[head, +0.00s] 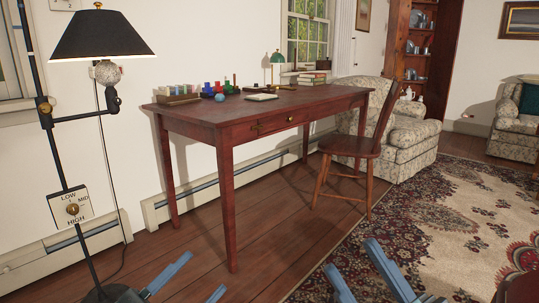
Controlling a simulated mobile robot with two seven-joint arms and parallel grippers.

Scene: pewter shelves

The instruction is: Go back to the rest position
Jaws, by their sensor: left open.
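My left gripper (205,272) shows at the bottom left of the head view, its two blue fingers apart with nothing between them. My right gripper (350,255) shows at the bottom, right of the middle, over the edge of the rug. Its two blue fingers are also apart and nothing shows between them. Both grippers are partly cut off by the lower picture edge. Neither appears to touch anything.
A floor lamp (102,37) with a LOW/MID/HIGH dial panel (72,207) stands at the left. A red-brown desk (215,115) holds small items. A wooden chair (350,146), patterned armchair (413,137) and rug (450,215) lie right. Floor before the desk is clear.

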